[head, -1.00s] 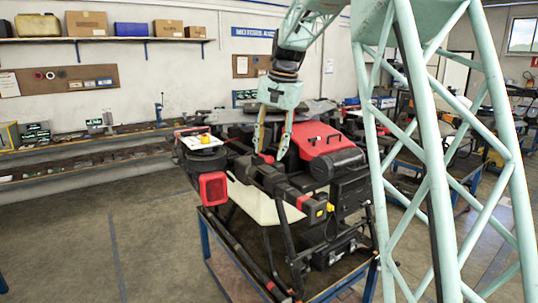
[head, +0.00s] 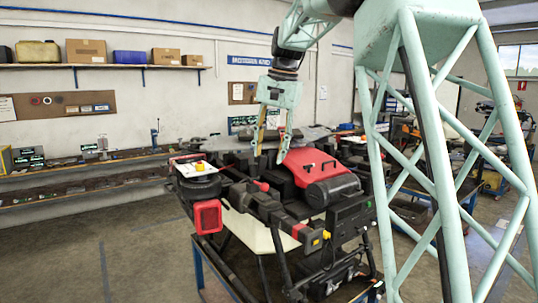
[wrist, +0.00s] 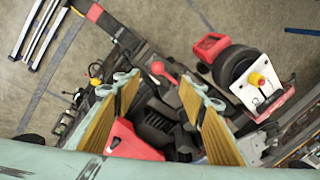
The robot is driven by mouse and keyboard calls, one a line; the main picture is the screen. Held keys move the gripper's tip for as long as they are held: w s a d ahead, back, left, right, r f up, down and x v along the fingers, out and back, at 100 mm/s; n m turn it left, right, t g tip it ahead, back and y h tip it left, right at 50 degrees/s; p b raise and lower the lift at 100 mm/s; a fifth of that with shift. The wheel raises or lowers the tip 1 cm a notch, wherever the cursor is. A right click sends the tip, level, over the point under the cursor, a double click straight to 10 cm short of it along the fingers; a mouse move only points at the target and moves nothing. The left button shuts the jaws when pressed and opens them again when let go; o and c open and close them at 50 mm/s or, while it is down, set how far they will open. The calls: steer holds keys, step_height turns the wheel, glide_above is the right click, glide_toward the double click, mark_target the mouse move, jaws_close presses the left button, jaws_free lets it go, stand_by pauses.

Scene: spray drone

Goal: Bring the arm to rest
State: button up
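My gripper (head: 268,158) is above the spray drone (head: 262,208), pointing down, with its two yellow-lined fingers apart. In the wrist view, my gripper (wrist: 160,88) shows open and nothing is between the fingers. The drone has a red cover (head: 312,168), black arms and a red lamp-like part (head: 208,217). A red T-shaped handle (wrist: 163,72) shows just past the fingertips in the wrist view. A white plate with a yellow knob (head: 200,167) sits on the drone's left motor; it also shows in the wrist view (wrist: 258,82).
The drone stands on a blue-framed table (head: 205,262). My teal lattice column stands at the right. A bench (head: 90,183) and a shelf with boxes (head: 110,66) line the wall. The floor (head: 70,265) at the left is clear.

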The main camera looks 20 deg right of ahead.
stand_by(0.4)
steer(key=s+a+f+n+b, duration=0.15)
steer(key=s+a, duration=0.35)
steer(key=s, duration=0.8)
steer(key=s+a+f+n+b, duration=0.1)
steer(key=s+a+n+b, duration=0.2)
steer(key=s, duration=1.1)
steer(key=s+a+f+n, duration=0.1)
steer(key=s+f, duration=0.4)
steer(key=s, duration=0.4)
steer(key=s+a+f+n+t+b, duration=0.1)
steer(key=s+a+f, duration=0.1)
steer(key=s+f, duration=0.4)
steer(key=s+a+f+n+h+b, duration=0.1)
steer(key=s+f, duration=0.4)
steer(key=s, duration=0.8)
steer(key=shift+a+f+n+t, duration=0.15)
steer(key=shift+a+n+t, duration=0.15)
steer(key=shift+a+n, duration=0.25)
